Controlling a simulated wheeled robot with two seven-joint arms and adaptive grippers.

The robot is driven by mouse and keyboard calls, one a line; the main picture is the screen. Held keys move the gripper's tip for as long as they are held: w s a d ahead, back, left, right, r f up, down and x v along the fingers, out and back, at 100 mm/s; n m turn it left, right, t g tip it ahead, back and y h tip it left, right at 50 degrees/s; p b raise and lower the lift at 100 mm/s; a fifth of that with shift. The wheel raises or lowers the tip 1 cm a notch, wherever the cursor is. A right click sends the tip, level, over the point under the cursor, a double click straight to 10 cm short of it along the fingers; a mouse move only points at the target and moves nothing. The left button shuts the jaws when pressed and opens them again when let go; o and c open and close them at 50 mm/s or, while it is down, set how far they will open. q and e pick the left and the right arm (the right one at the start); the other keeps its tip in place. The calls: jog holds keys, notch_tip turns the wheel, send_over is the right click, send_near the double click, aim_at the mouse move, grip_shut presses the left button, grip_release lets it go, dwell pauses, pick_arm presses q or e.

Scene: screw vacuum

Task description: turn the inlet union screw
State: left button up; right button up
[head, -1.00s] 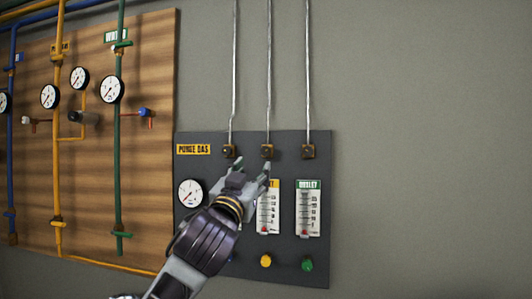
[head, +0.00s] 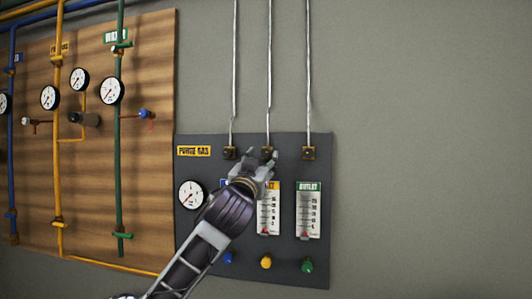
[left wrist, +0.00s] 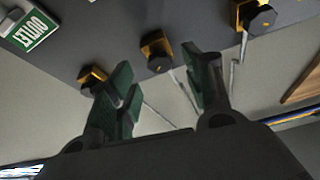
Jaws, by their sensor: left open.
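Three brass unions with dark hex screws sit along the top of the dark panel: left (head: 230,153), middle (head: 267,153) and right (head: 309,153). No readable inlet label shows; a blue label is mostly hidden behind my arm. My left gripper (head: 262,158) is open, just below and in front of the middle union. In the left wrist view, the middle union's screw (left wrist: 158,58) shows beyond the gap between my open fingers (left wrist: 160,78), apart from both. The right union (left wrist: 92,80) is partly behind one finger; the left union (left wrist: 258,18) is clear of them.
The dark panel (head: 190,240) carries a round gauge (head: 191,194), flow meters such as the outlet one (head: 309,212), and coloured knobs below. Thin pipes rise from the unions. A wooden pipe board (head: 90,190) stands at left; the wall at right is bare.

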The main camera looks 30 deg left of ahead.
aim_at(266, 154)
pick_arm(q)
jog(key=x, duration=0.3)
jog(key=shift+p+x, duration=0.4)
jog(key=shift+x, duration=0.75)
pick_arm(e)
jog(key=shift+s+d+f, duration=0.1)
jog(key=shift+s+d, duration=0.25)
jog(key=shift+s, duration=0.25)
jog(key=shift+s+d, duration=0.35)
jog(key=shift+s, duration=0.25)
pick_arm(q)
jog(key=shift+c, duration=0.4)
pick_arm(e)
jog(key=shift+w, duration=0.1)
pick_arm(q)
jog(key=c, duration=1)
